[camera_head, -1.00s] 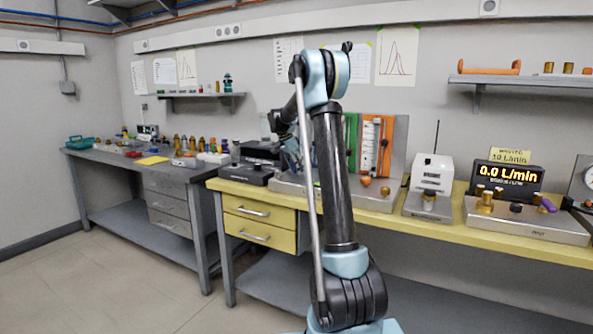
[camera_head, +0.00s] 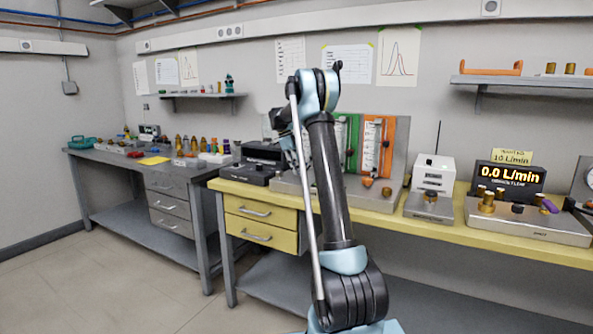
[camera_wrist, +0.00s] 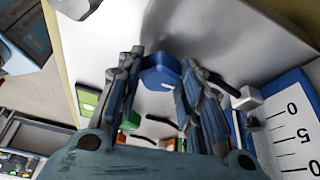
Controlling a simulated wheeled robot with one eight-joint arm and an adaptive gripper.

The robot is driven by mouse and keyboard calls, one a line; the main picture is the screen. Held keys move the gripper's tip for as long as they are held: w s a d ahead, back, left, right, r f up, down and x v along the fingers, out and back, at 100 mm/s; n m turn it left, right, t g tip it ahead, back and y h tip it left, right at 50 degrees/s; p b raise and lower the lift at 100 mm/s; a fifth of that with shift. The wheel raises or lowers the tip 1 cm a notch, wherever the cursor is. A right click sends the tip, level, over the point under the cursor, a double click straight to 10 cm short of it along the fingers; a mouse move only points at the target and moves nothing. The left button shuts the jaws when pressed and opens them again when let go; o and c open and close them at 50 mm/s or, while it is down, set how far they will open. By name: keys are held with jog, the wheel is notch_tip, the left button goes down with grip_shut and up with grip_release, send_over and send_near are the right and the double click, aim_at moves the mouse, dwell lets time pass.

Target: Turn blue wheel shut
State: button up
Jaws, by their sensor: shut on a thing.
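The blue wheel (camera_wrist: 160,70) shows in the wrist view, between the two fingers of my gripper (camera_wrist: 160,86). The fingers are closed on its sides. The blue panel with a white printed scale (camera_wrist: 293,125) stands at the right of the wrist view. In the head view my arm covers the wheel and most of the blue panel, so the wheel's turn position cannot be told there. A green panel (camera_head: 346,143) and an orange panel (camera_head: 377,146) stand to the right of my arm.
An orange-brown knob (camera_head: 367,182) sits below the orange panel. A white box with an antenna (camera_head: 433,173) and a display reading 0.0 L/min (camera_head: 509,176) stand further right. A black device (camera_head: 262,160) is left of the panels.

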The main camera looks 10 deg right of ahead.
jog(key=shift+w+d+m, duration=0.15)
jog(key=shift+w+m, duration=0.05)
jog(key=shift+m, duration=0.3)
jog(key=o, duration=1.1)
jog(key=shift+g, duration=0.3)
jog(key=shift+r, duration=0.2)
jog(key=v, duration=1.1)
jog(key=shift+r, duration=0.2)
